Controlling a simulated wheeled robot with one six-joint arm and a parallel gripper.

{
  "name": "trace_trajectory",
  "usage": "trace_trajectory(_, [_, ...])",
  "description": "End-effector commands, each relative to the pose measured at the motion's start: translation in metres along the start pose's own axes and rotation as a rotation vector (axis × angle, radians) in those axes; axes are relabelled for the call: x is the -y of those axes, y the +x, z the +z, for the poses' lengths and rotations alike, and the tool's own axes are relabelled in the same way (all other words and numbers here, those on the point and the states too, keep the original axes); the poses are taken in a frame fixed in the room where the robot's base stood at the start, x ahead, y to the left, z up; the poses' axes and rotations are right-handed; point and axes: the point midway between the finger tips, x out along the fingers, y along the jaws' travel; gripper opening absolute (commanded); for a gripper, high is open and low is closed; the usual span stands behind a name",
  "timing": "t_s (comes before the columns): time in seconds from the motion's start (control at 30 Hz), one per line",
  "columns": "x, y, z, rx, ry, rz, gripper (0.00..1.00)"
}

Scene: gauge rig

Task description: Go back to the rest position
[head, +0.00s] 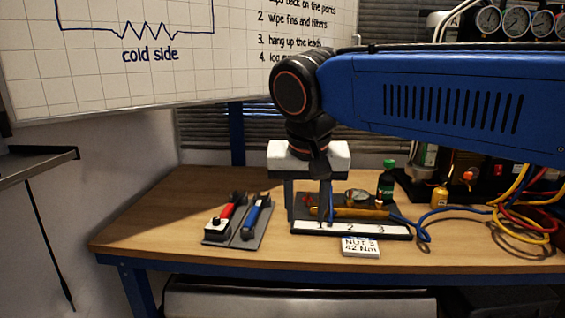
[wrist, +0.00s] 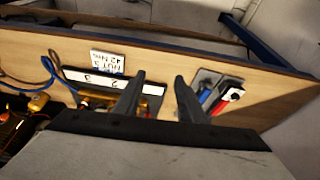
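In the wrist view my gripper (wrist: 160,77) also shows open and empty, with bench surface between the fingertips. The rig has a brass pipe (head: 350,212), a small gauge and a white strip with numbers; the fingers hide part of it. Whether the fingers touch the rig I cannot tell.
Red (head: 228,212) and blue (head: 252,218) handled tools lie on a dark mat left of the rig. A white label card (head: 360,247) lies in front. A whiteboard (head: 160,85) hangs behind.

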Motion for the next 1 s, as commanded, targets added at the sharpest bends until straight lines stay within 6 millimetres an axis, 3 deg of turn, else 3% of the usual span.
trace_trajectory(0.03, [-0.02,0.007,0.002,0.002,0.004,-0.003,0.37])
trace_trajectory(0.2, [-0.073,0.031,0.015,0.004,-0.011,-0.016,0.37])
trace_trajectory(0.5, [-0.154,0.073,0.055,-0.012,-0.034,-0.036,0.37])
trace_trajectory(0.8, [-0.216,0.118,0.111,-0.052,-0.046,-0.042,0.37])
trace_trajectory(1.0, [-0.24,0.144,0.145,-0.081,-0.053,-0.037,0.37])
